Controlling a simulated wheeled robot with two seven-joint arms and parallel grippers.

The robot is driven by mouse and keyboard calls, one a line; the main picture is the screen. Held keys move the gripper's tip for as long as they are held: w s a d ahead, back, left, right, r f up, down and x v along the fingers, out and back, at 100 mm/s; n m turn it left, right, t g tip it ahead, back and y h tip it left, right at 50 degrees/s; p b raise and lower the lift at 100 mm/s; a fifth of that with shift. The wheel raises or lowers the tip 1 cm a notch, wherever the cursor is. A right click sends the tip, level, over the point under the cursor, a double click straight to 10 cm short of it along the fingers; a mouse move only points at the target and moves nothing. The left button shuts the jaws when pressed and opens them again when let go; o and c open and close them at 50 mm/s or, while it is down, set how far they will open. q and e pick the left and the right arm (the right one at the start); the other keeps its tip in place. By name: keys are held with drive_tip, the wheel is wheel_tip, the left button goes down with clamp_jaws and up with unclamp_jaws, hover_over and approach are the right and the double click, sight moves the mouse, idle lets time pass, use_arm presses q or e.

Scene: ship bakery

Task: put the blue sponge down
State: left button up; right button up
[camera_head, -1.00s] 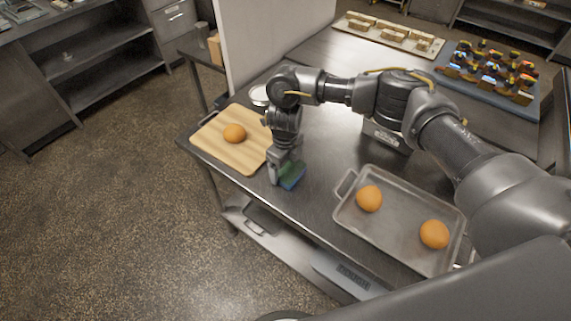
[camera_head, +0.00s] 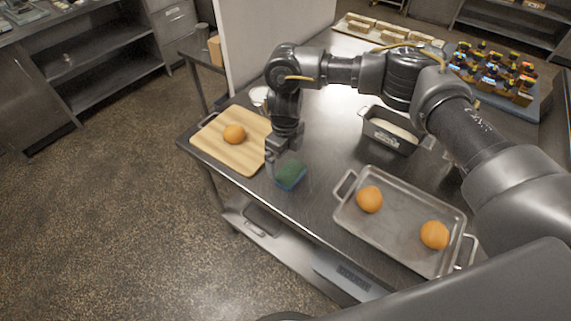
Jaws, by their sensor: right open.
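The blue sponge (camera_head: 290,175), with a green top, lies on the metal table (camera_head: 313,208) between the wooden board and the metal tray. My right gripper (camera_head: 282,160) is just above and behind the sponge, pointing down. It is open and apart from the sponge, as far as this view shows. My left gripper is not in view.
A wooden board (camera_head: 221,155) with an orange-coloured bun (camera_head: 234,134) is to the left. A metal tray (camera_head: 393,243) with two buns is to the right. A loaf tin (camera_head: 388,140) stands behind it. A blue tray (camera_head: 532,108) of small items is at the back right.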

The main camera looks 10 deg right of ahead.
sight(285, 168)
wheel_tip(285, 168, up, 8)
drive_tip(key=shift+f+b, duration=0.25)
drive_tip(key=shift+b, duration=0.1)
